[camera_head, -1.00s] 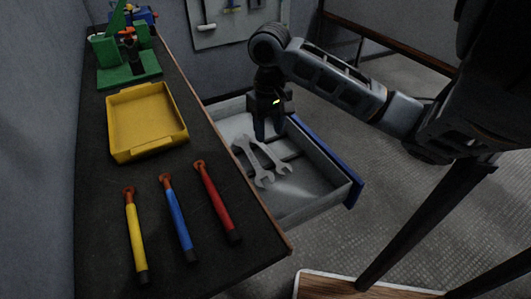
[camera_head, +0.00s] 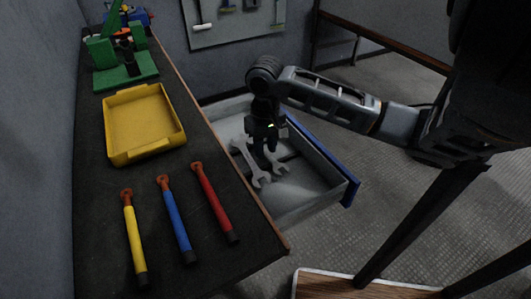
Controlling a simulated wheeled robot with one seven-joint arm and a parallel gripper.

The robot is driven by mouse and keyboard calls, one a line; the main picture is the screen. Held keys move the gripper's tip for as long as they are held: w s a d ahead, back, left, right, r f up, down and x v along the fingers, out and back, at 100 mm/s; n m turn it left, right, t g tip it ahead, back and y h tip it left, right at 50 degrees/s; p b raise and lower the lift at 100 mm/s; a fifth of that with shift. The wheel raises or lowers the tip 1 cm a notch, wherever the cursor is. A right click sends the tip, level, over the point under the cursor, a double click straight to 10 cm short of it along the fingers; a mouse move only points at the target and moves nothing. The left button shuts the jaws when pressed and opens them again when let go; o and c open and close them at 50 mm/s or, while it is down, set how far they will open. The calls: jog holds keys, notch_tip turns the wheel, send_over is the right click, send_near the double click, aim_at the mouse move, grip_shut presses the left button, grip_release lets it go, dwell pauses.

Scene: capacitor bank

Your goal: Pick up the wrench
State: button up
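Two grey wrenches lie in the open drawer (camera_head: 312,204). The left wrench (camera_head: 250,163) lies diagonally and most of it shows. The right wrench (camera_head: 281,168) shows only its near open jaw; its handle is hidden behind my gripper. My gripper (camera_head: 265,150) points down inside the drawer, over the handle area of the right wrench and just right of the left one. I cannot see clearly whether its fingers are closed or touch a wrench.
The workbench (camera_head: 215,262) left of the drawer holds a yellow tray (camera_head: 145,125), a green fixture (camera_head: 125,72) and yellow, blue and red-handled tools. The drawer's blue front (camera_head: 350,190) stands on the right. The drawer's near part is clear.

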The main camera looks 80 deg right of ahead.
grip_shut()
jog(key=shift+r, duration=0.1)
